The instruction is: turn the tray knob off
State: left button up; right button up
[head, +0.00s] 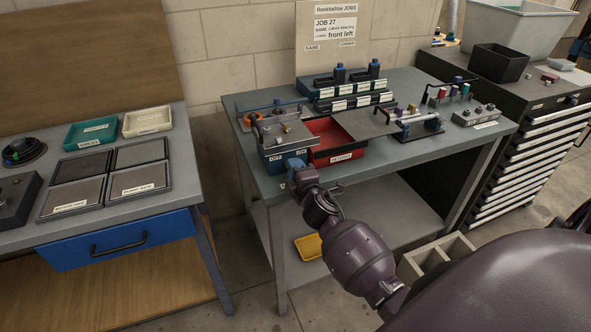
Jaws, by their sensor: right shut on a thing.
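A blue box (270,166) with a grey metal top stands at the front left of the middle workbench. Its front carries an OFF label (275,157) and an ON label (301,152). My right gripper (298,170) is at this front, just below and between the labels, shut on the tray knob there. The knob is hidden behind the gripper, so which label it points to cannot be told. A red tray (341,158) with a label on its front sits right of the blue box. My left gripper is not in view.
A grey plate (366,122) and a clamp-like fixture (419,124) stand right of the red tray. Labelled blocks (350,102) and a job board (329,60) are behind. A left bench (172,182) holds trays; a drawer cabinet (544,112) stands right.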

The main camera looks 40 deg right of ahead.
jog(key=o, duration=0.9)
jog(key=shift+o, duration=0.2)
